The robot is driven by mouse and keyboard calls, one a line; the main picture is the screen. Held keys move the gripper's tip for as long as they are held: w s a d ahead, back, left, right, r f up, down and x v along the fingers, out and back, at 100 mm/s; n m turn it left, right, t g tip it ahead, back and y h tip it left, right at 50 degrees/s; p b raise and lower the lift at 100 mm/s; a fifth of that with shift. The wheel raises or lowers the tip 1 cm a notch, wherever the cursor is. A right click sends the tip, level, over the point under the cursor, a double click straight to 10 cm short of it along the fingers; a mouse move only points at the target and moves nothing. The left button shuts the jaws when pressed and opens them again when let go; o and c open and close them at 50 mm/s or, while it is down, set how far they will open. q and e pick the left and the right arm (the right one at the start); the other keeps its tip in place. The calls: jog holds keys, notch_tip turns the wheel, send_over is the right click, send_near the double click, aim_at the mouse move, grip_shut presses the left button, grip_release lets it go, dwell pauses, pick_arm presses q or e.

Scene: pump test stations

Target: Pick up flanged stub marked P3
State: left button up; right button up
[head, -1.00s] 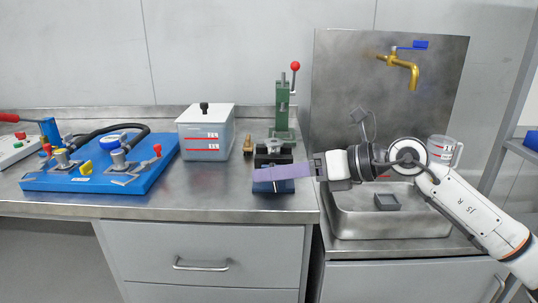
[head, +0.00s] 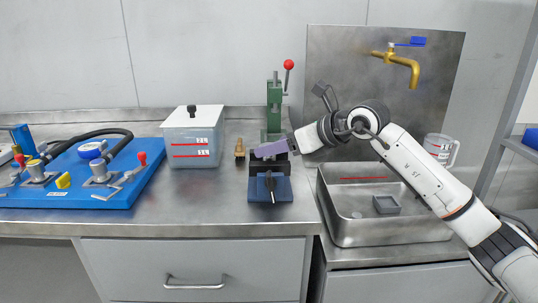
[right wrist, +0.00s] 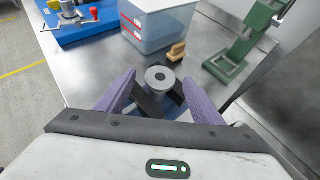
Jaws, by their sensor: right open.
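A grey round flanged piece with a centre hole (right wrist: 159,76) shows in the right wrist view, apparently held in the black-jawed vise on the blue base (head: 270,191); no P3 marking is readable. My right gripper (head: 270,149), with purple fingers, is over the vise in the head view and hides the piece there. In the right wrist view the open fingers (right wrist: 160,82) stand on either side of the piece. My left gripper is not in view.
Behind the vise stands a green press (head: 274,105) with a red knob. To its left are a small brown block (head: 240,149) and a clear lidded container (head: 192,145). A blue pump board (head: 120,190) lies further left; a sink (head: 385,235) is at right.

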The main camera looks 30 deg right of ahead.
jog(key=shift+w+a+f, duration=0.2)
jog(key=shift+w+f, duration=0.1)
jog(key=shift+w, duration=0.3)
jog(key=shift+r, duration=0.1)
jog(key=c, duration=1.3)
jog(key=shift+r, duration=0.1)
